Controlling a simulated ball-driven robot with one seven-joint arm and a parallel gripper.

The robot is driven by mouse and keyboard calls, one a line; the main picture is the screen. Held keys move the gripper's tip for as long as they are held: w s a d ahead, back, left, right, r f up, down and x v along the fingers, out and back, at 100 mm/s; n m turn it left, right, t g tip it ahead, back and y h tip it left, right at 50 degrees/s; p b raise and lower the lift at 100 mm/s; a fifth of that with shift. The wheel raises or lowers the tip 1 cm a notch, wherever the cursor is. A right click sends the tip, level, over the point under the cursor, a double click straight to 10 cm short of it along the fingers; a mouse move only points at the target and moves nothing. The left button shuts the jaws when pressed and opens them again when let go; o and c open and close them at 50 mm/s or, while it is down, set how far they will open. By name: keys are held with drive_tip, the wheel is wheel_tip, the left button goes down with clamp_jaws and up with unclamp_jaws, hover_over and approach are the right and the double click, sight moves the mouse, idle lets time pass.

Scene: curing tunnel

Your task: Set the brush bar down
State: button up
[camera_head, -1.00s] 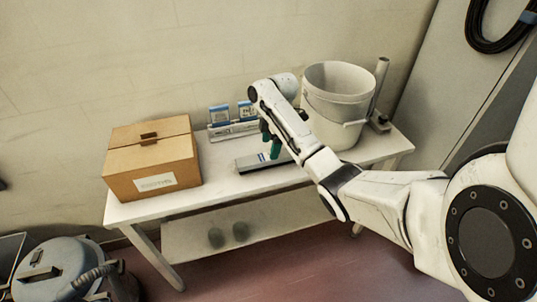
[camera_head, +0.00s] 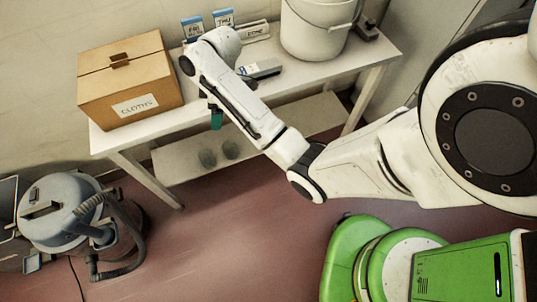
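A grey bar with a small blue label (camera_head: 262,69), which looks like the brush bar, lies on the white table (camera_head: 130,140). My arm hides its left part. My gripper (camera_head: 216,117) shows only as a teal fingertip below my arm, in front of the table's front edge in the picture and apart from the visible part of the bar. I see nothing held, but the arm covers most of the gripper, and its opening cannot be made out.
A cardboard box marked CLOTHS (camera_head: 135,107) stands on the table's left. A white bucket (camera_head: 315,32) and blue-and-white day cards (camera_head: 193,28) stand at the back. A grey vacuum (camera_head: 60,212) is on the floor at left, a green machine (camera_head: 375,262) at lower right.

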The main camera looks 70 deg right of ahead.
drive_tip(key=s+a+f+m, duration=0.25)
drive_tip(key=s+a, duration=0.25)
drive_tip(key=a, duration=0.4)
drive_tip(key=s+a+m+g+h, duration=0.1)
drive_tip(key=s+a, duration=0.4)
drive_tip(key=s, duration=1)
drive_tip(key=shift+s+a+f+m+h, duration=0.25)
drive_tip(key=shift+m+h, duration=0.35)
drive_tip(key=shift+m, duration=0.65)
drive_tip(key=shift+d, duration=0.1)
